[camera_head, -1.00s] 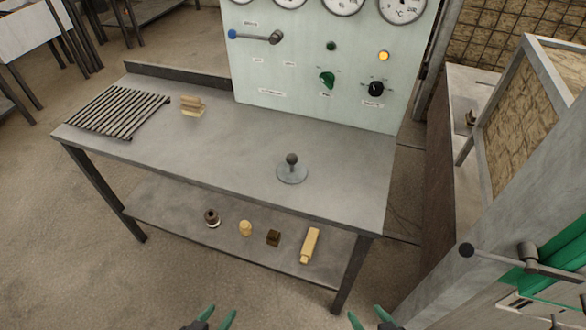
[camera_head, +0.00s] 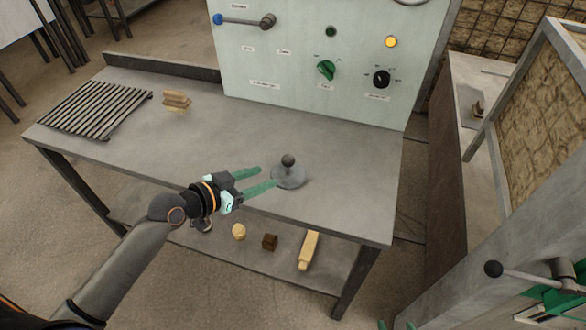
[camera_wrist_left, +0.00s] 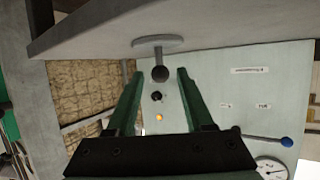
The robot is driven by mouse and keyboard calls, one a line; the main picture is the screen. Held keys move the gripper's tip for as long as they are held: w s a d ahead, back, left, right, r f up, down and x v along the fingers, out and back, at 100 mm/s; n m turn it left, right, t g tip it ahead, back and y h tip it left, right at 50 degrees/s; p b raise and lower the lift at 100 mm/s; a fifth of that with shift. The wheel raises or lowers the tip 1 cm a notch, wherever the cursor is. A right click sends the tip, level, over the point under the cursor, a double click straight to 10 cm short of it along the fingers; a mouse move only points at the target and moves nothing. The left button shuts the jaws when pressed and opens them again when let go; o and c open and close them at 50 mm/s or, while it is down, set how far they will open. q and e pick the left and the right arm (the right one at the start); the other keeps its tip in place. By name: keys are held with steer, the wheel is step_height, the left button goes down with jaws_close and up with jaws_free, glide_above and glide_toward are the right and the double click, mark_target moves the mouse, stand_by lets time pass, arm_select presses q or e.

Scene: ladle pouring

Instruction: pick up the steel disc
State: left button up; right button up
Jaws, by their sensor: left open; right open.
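The steel disc (camera_head: 291,180) lies flat on the table, with an upright stem and dark round knob (camera_head: 288,160) on top. My left gripper (camera_head: 267,177) is open just left of it, its green fingers pointing at the stem. The nearer fingertip overlaps the disc's left edge in the head view. In the left wrist view the disc (camera_wrist_left: 158,42) is at the top and the knob (camera_wrist_left: 160,73) appears between the open fingertips, with nothing gripped. My right gripper (camera_head: 396,326) shows only its green fingertips at the bottom edge, apart and empty.
A gauge panel (camera_head: 300,60) with a lever and knobs stands behind the table (camera_head: 345,205). The lower shelf holds several small pieces. The tabletop around the disc is clear.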

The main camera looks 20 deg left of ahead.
mark_target(286, 169)
arm_select(q)
steer(key=x, duration=0.4)
steer(key=shift+w, duration=0.1)
steer(key=shift+x, duration=2.7)
steer(key=shift+d, duration=0.15)
steer(key=shift+c, duration=0.3)
jaws_close()
steer(key=shift+r, duration=0.15)
